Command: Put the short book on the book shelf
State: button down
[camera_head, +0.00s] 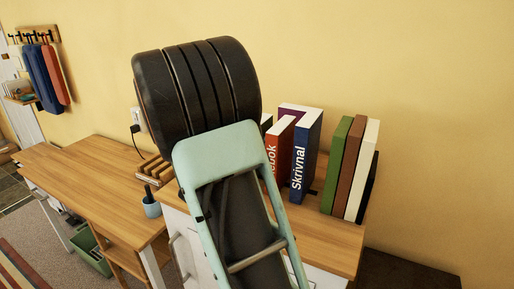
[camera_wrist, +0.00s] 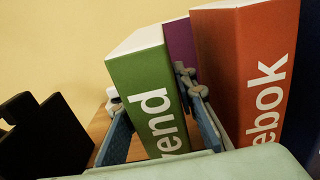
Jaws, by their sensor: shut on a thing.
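A green book (camera_wrist: 150,95) with white lettering ending in "end" stands slightly tilted between the two fingers of my gripper (camera_wrist: 150,90) in the wrist view. The fingers are shut on it. I cannot tell whether its base touches the wood below. In the head view my arm hides the gripper and this book. A red book (camera_wrist: 240,70) lettered "ebok" is just right of the right finger; it also shows in the head view (camera_head: 275,150). A purple book (camera_wrist: 180,45) stands behind. A navy "Skrivnal" book (camera_head: 305,155) stands beside the red one.
Green, brown and white books (camera_head: 352,165) stand further right on the wooden cabinet top (camera_head: 325,238). A dark notched object (camera_wrist: 42,140) is left of my gripper. A slatted wooden rack (camera_head: 152,168) and a blue cup (camera_head: 151,207) stand left of my arm. The desk (camera_head: 85,175) is mostly clear.

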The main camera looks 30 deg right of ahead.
jog(key=shift+w+f, duration=0.1)
jog(key=shift+f, duration=1.1)
jog(key=shift+f, duration=0.15)
jog(key=c, duration=1.6)
grip_release()
jog(key=shift+a, duration=0.1)
jog(key=shift+a, duration=0.2)
jog(key=b+v, duration=0.1)
jog(key=v, duration=1)
jog(key=shift+s+a, duration=0.2)
jog(key=shift+s, duration=0.15)
